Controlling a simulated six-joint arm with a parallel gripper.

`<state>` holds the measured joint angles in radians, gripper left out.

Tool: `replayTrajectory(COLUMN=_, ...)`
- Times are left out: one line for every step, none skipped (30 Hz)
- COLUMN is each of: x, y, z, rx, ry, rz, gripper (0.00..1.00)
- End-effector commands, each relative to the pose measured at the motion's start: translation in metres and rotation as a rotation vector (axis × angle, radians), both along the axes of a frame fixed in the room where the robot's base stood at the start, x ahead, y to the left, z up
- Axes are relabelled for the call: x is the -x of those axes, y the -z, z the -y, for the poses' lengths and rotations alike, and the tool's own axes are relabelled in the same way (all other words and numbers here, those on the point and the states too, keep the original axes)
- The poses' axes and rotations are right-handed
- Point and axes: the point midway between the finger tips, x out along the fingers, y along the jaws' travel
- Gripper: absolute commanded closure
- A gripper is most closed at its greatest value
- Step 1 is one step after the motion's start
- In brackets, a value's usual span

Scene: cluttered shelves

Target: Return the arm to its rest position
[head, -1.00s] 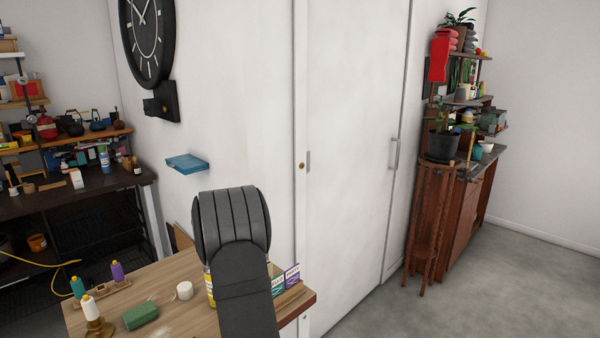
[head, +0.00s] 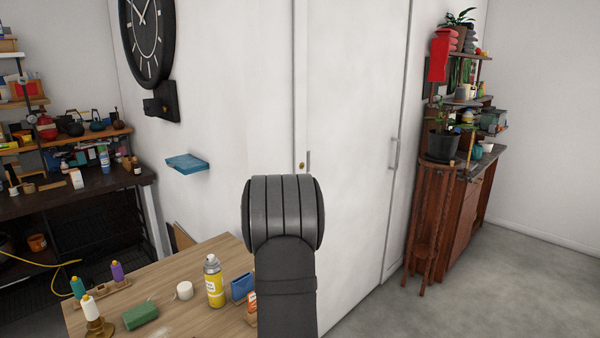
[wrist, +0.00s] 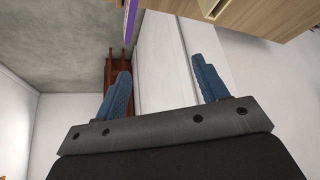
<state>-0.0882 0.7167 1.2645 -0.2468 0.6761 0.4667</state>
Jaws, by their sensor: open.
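My arm stands up in the head view, its dark grey rounded link in front of the white cabinet doors (head: 350,120) and over the right part of the wooden table (head: 200,262). My gripper (wrist: 162,85) shows in the wrist view, with its two blue fingers spread apart and nothing between them. Behind the fingers are white door panels. The fingers do not show in the head view.
On the table are a yellow spray can (head: 214,286), a white round item (head: 184,290), a green block (head: 140,316), a blue box (head: 242,286) and thread spools (head: 118,272). A cluttered workbench (head: 70,200) is at left. A plant stand (head: 433,210) is at right. Floor there is clear.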

Motion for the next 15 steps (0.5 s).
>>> replayTrajectory(x=0.003, y=0.000, z=0.011, rx=0.000, ry=0.018, rz=0.000, gripper=0.33)
replayTrajectory(x=0.005, y=0.000, z=0.017, rx=0.000, ry=0.029, rz=0.000, gripper=0.33)
replayTrajectory(x=0.007, y=0.001, z=0.025, rx=0.000, ry=0.043, rz=0.000, gripper=0.33)
replayTrajectory(x=0.008, y=0.001, z=0.030, rx=0.000, ry=0.052, rz=0.000, gripper=0.33)
replayTrajectory(x=0.010, y=0.001, z=0.036, rx=-0.001, ry=0.062, rz=0.000, gripper=0.33)
replayTrajectory(x=0.013, y=0.002, z=0.043, rx=-0.001, ry=0.076, rz=0.000, gripper=0.33)
replayTrajectory(x=0.014, y=0.002, z=0.049, rx=-0.001, ry=0.086, rz=0.000, gripper=0.33)
replayTrajectory(x=0.016, y=0.002, z=0.055, rx=-0.001, ry=0.096, rz=0.000, gripper=0.33)
replayTrajectory(x=0.019, y=0.003, z=0.062, rx=0.000, ry=0.109, rz=0.000, gripper=0.33)
replayTrajectory(x=0.021, y=0.003, z=0.068, rx=-0.001, ry=0.120, rz=0.000, gripper=0.33)
replayTrajectory(x=0.024, y=0.003, z=0.074, rx=0.001, ry=0.129, rz=0.000, gripper=0.33)
replayTrajectory(x=0.028, y=0.005, z=0.080, rx=0.000, ry=0.141, rz=0.000, gripper=0.33)
replayTrajectory(x=0.030, y=0.006, z=0.086, rx=0.000, ry=0.150, rz=0.000, gripper=0.33)
replayTrajectory(x=0.033, y=0.007, z=0.091, rx=0.000, ry=0.159, rz=-0.001, gripper=0.33)
replayTrajectory(x=0.038, y=0.010, z=0.096, rx=0.000, ry=0.167, rz=-0.001, gripper=0.33)
